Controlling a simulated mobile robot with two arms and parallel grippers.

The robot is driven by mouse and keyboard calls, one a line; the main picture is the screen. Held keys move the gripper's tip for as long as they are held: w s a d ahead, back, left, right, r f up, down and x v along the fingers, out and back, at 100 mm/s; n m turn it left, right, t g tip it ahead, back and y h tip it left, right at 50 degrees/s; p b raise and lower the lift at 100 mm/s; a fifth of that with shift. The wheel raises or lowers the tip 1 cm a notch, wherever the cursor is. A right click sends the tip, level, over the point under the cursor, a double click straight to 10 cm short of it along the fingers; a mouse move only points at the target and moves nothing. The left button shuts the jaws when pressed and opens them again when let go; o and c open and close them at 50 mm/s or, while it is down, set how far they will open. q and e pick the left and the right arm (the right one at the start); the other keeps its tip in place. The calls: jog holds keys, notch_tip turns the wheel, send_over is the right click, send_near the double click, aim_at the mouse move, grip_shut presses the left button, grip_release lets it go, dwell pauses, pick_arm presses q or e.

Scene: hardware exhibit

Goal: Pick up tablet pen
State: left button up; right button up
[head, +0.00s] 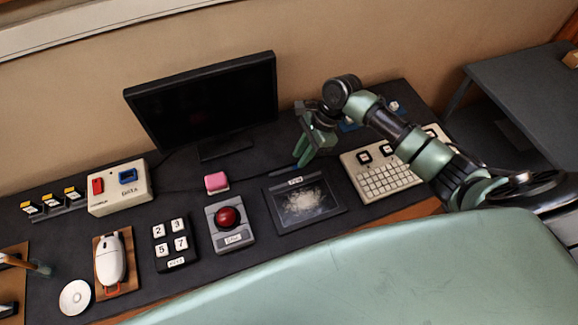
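The dark drawing tablet (269,205) lies on the desk right of centre, with a pale scribbled patch on its screen. I cannot make out the tablet pen; it may be hidden by my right gripper or too small to see. My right gripper (303,160) points down just behind the tablet, close to the desk top. Its green fingers are seen at an angle, and I cannot tell whether they are apart or hold anything. My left gripper is not in view.
A monitor (205,103) stands behind left of the gripper. A pink block (216,182), red-button box (229,226), number pad (172,244), mouse (110,260) and switch box (119,187) fill the left. A keyboard (385,182) lies under my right arm. A grey table (525,95) is far right.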

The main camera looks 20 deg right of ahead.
aim_at(294, 166)
jog(key=x, duration=0.3)
jog(key=shift+w+f, duration=0.1)
jog(key=shift+f, duration=0.2)
jog(key=shift+c, duration=0.3)
grip_shut()
